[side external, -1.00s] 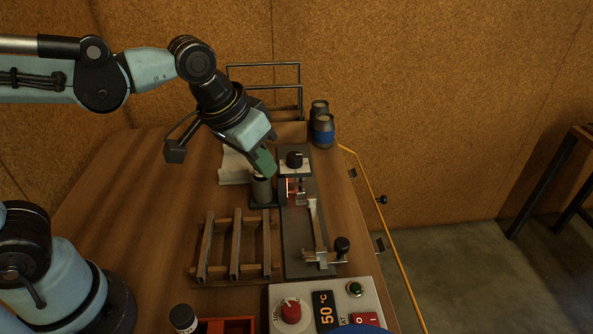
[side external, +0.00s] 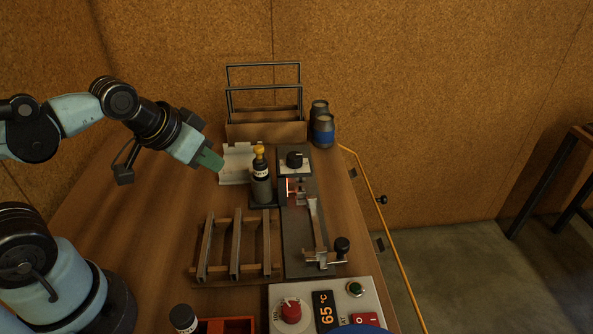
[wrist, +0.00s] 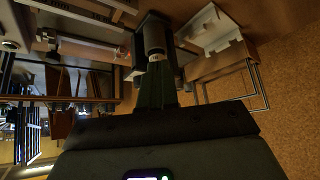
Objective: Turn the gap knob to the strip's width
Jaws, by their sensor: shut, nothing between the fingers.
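The fingers also show in the wrist view (wrist: 157,88), pointing toward a dark cylinder. I cannot clearly make out the knob there.
A yellow-topped bottle (side external: 260,172) stands upright in a dark holder between my gripper and the jig. A slatted rack (side external: 236,245) is in front. A control box (side external: 275,302) with a red knob reads 65 °C. A wooden frame box (side external: 265,131) and jars (side external: 323,131) stand behind.

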